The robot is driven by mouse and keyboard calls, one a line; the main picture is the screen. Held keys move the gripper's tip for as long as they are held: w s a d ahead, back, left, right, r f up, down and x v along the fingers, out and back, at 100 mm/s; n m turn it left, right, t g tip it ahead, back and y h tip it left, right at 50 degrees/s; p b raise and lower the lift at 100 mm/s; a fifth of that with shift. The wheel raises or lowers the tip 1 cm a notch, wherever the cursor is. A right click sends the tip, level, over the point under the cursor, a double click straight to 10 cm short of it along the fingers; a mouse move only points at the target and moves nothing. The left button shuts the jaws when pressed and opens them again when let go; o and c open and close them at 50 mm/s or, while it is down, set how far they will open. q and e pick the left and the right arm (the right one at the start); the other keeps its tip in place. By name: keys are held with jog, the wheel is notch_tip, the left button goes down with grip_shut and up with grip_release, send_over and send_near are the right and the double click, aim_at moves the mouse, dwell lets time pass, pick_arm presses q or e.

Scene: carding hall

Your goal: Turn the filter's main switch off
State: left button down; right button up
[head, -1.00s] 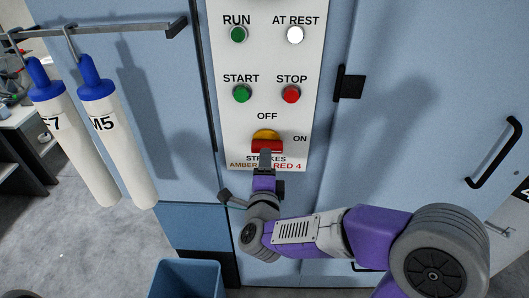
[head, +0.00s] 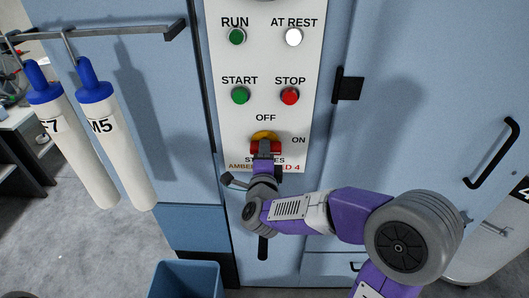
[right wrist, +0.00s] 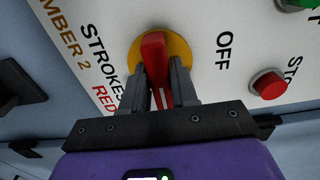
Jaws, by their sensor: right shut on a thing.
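The main switch is a red handle on a yellow disc (head: 264,135) near the bottom of the white panel (head: 230,125), below START and STOP. OFF is printed above it and ON to its right. The right wrist view shows the red handle (right wrist: 154,55) lying crosswise to the OFF side, along the line toward ON. My right gripper (head: 264,148) is at the switch, its fingers (right wrist: 160,92) on both sides of the handle and shut on it. The fingers hide part of the handle. My left gripper is out of view.
Above are a green START button (head: 240,96), a red STOP button (head: 290,96), a green RUN lamp (head: 236,37) and a white, bright AT REST lamp (head: 294,37). Two white tubes with blue caps (head: 112,130) hang at left. A blue bin (head: 186,280) stands below.

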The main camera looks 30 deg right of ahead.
jog(key=shift+n, duration=0.4)
grip_shut()
jog(key=n+p, duration=0.3)
jog(key=n, duration=1.3)
jog(key=shift+n, duration=0.7)
jog(key=o, duration=0.9)
grip_release()
